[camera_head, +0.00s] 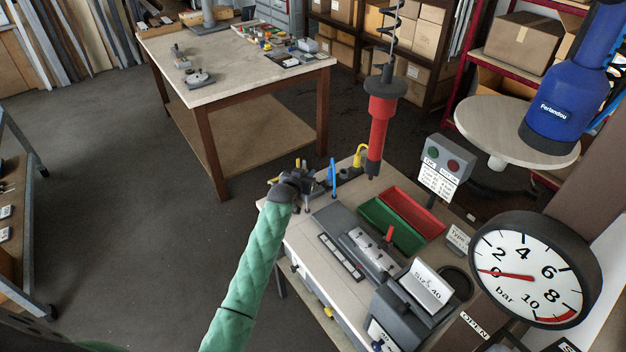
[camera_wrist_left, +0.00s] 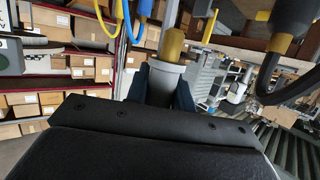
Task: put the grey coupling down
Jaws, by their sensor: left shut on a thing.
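The grey coupling (camera_wrist_left: 162,82) shows in the left wrist view as a grey cylinder with a brass-coloured end. My left gripper (camera_wrist_left: 160,88) is shut on it, one dark finger on each side. In the head view my left gripper (camera_head: 304,176), on a green-sleeved arm, is at the far left corner of the workbench (camera_head: 300,240), near a blue upright piece. The coupling is too small there to tell apart from the fingers. I cannot tell whether it touches anything below. My right gripper is in neither view.
A red hanging tool (camera_head: 378,125) is right of my gripper. A green bin (camera_head: 392,224) and a red bin (camera_head: 413,212) stand on the bench, with a grey fixture (camera_head: 366,252) before them. A pressure gauge (camera_head: 530,265) is at right. Open floor lies left.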

